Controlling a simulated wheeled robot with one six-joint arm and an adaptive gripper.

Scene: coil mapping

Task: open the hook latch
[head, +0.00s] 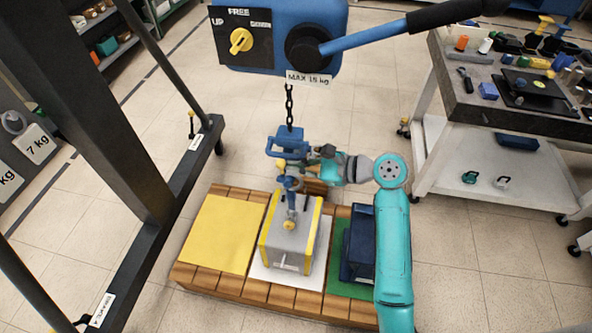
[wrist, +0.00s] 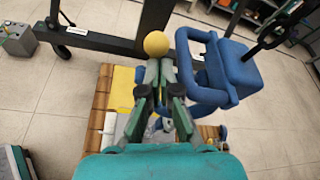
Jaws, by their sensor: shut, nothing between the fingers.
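The blue hook block (head: 284,146) hangs on a black chain above the grey load with yellow edges (head: 288,245). In the wrist view the blue hook body (wrist: 228,65) is at upper right, with its thick curved loop beside my fingers. A yellow ball knob (wrist: 156,44) shows just beyond my fingertips; it also shows in the head view (head: 281,163). My gripper (wrist: 158,68) is shut and empty, its tips close to the knob; I cannot tell whether they touch. In the head view my gripper (head: 300,168) reaches in from the right and partly hides the hook's lower part.
The load stands on a white square of a wooden pallet (head: 258,297), between a yellow square (head: 222,233) and a dark blue block (head: 358,250) on green. A dark frame post (head: 90,95) stands left. A cluttered workbench (head: 455,95) is right. The blue hoist (head: 280,35) is above.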

